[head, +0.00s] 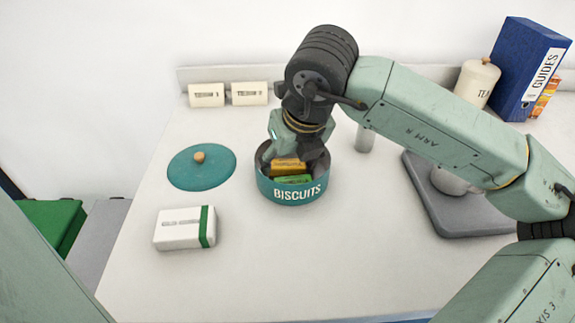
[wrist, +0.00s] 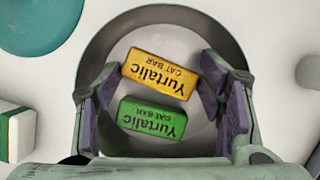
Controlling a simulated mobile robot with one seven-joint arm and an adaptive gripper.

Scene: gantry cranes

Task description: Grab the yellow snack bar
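The yellow snack bar (wrist: 160,73) lies inside the round teal biscuit tin (head: 292,190), above a green bar (wrist: 151,118) in the wrist view. In the head view the yellow bar (head: 288,165) shows partly beneath my gripper. My gripper (wrist: 162,98) is open, with its two purple-padded fingers on either side of the bars, at the tin's inner sides. I cannot tell whether the fingers touch the tin wall.
The teal lid (head: 186,170) with a wooden knob lies left of the tin. A white and green box (head: 185,229) is in front of it. The front middle of the table is clear.

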